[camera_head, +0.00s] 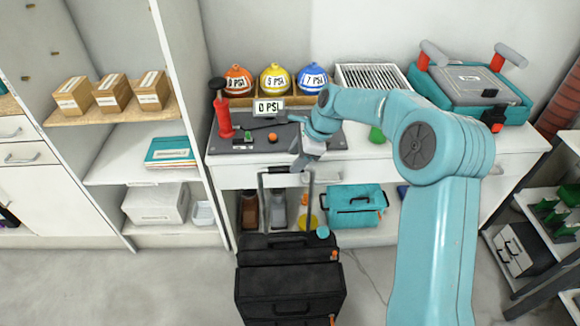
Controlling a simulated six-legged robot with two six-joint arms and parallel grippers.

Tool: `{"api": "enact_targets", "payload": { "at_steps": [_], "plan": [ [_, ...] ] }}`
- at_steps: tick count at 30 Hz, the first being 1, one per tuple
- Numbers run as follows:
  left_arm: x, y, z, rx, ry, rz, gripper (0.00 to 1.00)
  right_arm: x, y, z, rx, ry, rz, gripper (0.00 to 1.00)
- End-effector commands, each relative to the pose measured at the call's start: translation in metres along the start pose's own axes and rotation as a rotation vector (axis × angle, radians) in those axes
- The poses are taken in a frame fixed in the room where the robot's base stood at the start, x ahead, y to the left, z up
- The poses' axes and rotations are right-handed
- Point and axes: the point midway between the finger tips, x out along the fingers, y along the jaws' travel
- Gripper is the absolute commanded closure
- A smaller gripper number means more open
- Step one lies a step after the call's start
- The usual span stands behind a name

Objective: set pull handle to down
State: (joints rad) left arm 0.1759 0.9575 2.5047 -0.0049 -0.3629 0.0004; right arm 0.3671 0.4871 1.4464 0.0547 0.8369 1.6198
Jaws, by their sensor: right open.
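The pull handle (264,200) is a dark U-shaped bar standing up from the black rolling toolbox (290,290), on the floor in front of the bench. It is extended upward, its top bar near the bench's front edge. My right arm reaches in from the lower right. Its gripper (300,166) is open and points down at the right part of the handle's top bar. It overlaps the bar in the picture; I cannot tell whether they touch. The gripper hides part of the bar. My left gripper is not in view.
Shelving stands left and right. The floor left of the toolbox is clear.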

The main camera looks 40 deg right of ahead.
Motion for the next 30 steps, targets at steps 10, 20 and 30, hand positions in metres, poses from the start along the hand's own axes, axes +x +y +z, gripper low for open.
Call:
{"api": "enact_targets", "payload": {
  "at_steps": [10,20,30],
  "plan": [
    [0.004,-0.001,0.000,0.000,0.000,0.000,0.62,0.043,0.000,0.002,0.000,0.000,0.001,0.49],
    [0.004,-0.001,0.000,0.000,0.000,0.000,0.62,0.044,0.000,0.002,0.000,0.000,0.000,0.66],
    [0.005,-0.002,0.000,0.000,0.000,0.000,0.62,0.047,0.001,0.000,0.000,0.000,0.001,1.00]
  ]
}}
